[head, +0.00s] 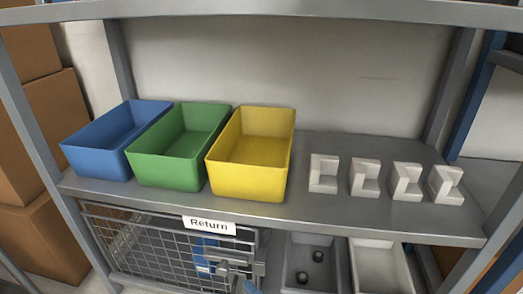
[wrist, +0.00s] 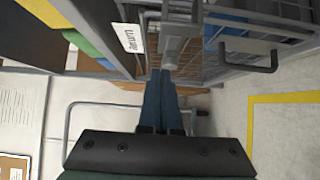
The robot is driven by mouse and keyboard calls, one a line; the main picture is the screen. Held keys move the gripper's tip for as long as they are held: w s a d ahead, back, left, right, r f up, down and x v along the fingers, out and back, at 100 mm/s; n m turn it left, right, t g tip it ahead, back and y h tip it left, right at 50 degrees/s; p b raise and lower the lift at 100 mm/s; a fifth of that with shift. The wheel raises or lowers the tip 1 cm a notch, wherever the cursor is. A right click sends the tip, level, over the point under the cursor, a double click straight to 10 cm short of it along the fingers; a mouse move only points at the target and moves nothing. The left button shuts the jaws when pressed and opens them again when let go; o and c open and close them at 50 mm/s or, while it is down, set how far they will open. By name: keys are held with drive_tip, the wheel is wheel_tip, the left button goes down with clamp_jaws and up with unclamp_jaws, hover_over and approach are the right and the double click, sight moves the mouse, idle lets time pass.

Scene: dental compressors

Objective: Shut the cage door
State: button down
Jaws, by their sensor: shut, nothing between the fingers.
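The wire-mesh cage (head: 150,250) is under the shelf board, below a white "Return" label (head: 209,226). Its mesh front has metal latch parts (head: 238,268) at the right. A blue item (head: 205,252) shows behind the mesh. I cannot tell whether the door is fully flush with the frame. In the wrist view, my gripper (wrist: 161,75) is shut and empty, its blue fingers together. The fingertips point at a grey metal part (wrist: 174,45) of the cage front, beside the label; contact is unclear. A dark handle-like loop (wrist: 258,58) shows to the right.
Blue (head: 115,142), green (head: 178,148) and yellow (head: 250,155) bins stand on the shelf (head: 300,215) above. Several white angled blocks (head: 324,173) stand to their right. Grey trays (head: 312,265) sit right of the cage. Cardboard boxes (head: 45,120) are at the left.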

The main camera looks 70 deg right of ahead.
drive_tip(key=s+d+p, duration=0.2)
drive_tip(key=s+d, duration=0.2)
drive_tip(key=s, duration=0.5)
drive_tip(key=shift+d, duration=0.15)
